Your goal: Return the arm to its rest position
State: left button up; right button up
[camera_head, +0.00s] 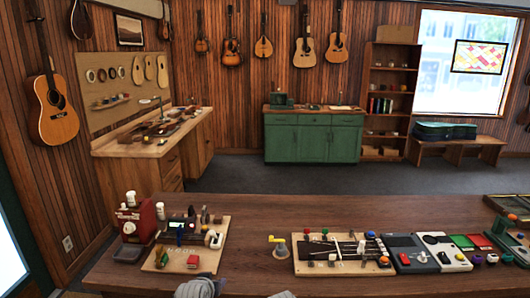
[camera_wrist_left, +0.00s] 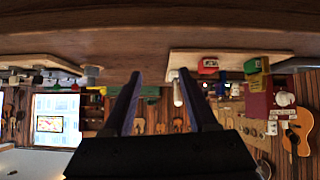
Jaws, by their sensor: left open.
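My left gripper (camera_wrist_left: 160,76) shows in the left wrist view with its two dark fingers spread apart. Nothing is held between them; the room's far wall shows in the gap. This view is upside down, with the wooden table (camera_wrist_left: 120,50) along the top. In the head view, grey parts at the bottom edge seem to be mine, but no fingers can be made out there. My right gripper is in neither view.
On the table (camera_head: 250,215) stand a red machine (camera_head: 138,218), a wooden board with small tools (camera_head: 160,262), a small yellow-topped item (camera_head: 280,246), a board with a ukulele neck (camera_head: 312,268) and a grey device (camera_head: 443,250). Bare wood lies between the two boards.

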pick_arm(q)
jog(key=s+d+f+m+g, duration=0.1)
jog(key=s+d+f+g, duration=0.1)
jog(key=s, duration=0.4)
jog(key=s+d+f+m+g+y, duration=0.1)
jog(key=s+d+f+m+g, duration=0.1)
jog(key=s, duration=0.5)
jog(key=s+d+f+m+g, duration=0.1)
jog(key=s+d+f+g, duration=0.3)
jog(key=s+d+g, duration=0.1)
jog(key=shift+s+d+g+y, duration=0.4)
jog(key=shift+s+g, duration=0.4)
jog(key=shift+s, duration=0.25)
jog(key=shift+a, duration=0.15)
